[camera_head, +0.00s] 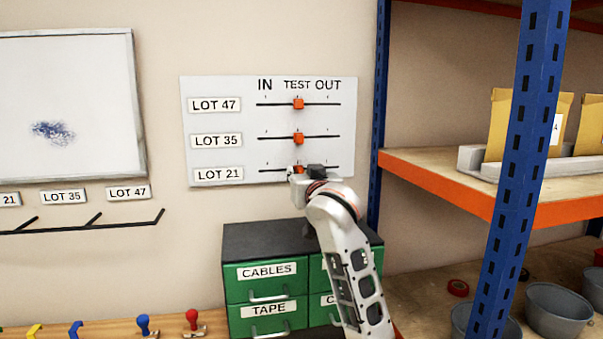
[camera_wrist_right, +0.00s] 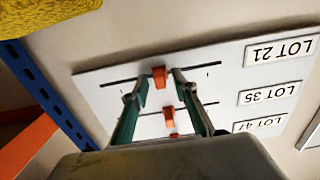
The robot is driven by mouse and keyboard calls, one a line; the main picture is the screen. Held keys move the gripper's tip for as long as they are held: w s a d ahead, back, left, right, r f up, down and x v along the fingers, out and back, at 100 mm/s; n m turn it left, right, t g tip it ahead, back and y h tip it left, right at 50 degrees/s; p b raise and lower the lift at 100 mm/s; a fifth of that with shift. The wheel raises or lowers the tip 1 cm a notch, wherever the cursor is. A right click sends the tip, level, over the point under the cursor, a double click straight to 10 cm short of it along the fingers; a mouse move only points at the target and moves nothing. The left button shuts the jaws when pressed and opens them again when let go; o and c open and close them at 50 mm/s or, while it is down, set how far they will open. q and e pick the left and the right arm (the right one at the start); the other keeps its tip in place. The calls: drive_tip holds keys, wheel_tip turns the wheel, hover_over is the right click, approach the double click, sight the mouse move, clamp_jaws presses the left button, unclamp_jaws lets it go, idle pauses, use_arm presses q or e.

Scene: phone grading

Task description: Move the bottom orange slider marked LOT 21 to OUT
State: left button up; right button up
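A white panel (camera_head: 220,91) on the wall has three horizontal tracks under IN, TEST and OUT. The bottom orange slider (camera_head: 299,170), in the row marked LOT 21 (camera_head: 218,174), sits around the TEST position and is partly hidden by my right gripper (camera_head: 302,172). In the right wrist view, which is upside down, the bottom slider (camera_wrist_right: 160,76) stands between the two fingertips of my right gripper (camera_wrist_right: 161,78). The fingers are spread, with a small gap seeming to show on each side. The LOT 35 slider (camera_head: 298,138) and LOT 47 slider (camera_head: 298,104) also sit at TEST. My left gripper is out of view.
A dark cabinet with green drawers (camera_head: 266,271) stands below the panel, under my right arm. A blue shelf post (camera_head: 381,110) and orange-edged shelf (camera_head: 440,186) are right of the panel. A whiteboard (camera_head: 90,100) and a hook rail (camera_head: 85,224) are on the left wall.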

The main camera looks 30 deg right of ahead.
clamp_jaws()
drive_tip(key=d, duration=0.2)
drive_tip(key=s+d, duration=0.1)
drive_tip(key=d, duration=0.2)
drive_tip(key=s+d, duration=0.1)
drive_tip(key=d, duration=0.2)
unclamp_jaws()
drive_tip(key=shift+d, duration=0.2)
drive_tip(key=shift+a, duration=0.1)
drive_tip(key=shift+s+a, duration=0.1)
drive_tip(key=shift+s, duration=0.15)
drive_tip(key=v, duration=1.1)
drive_tip(key=shift+s, duration=0.3)
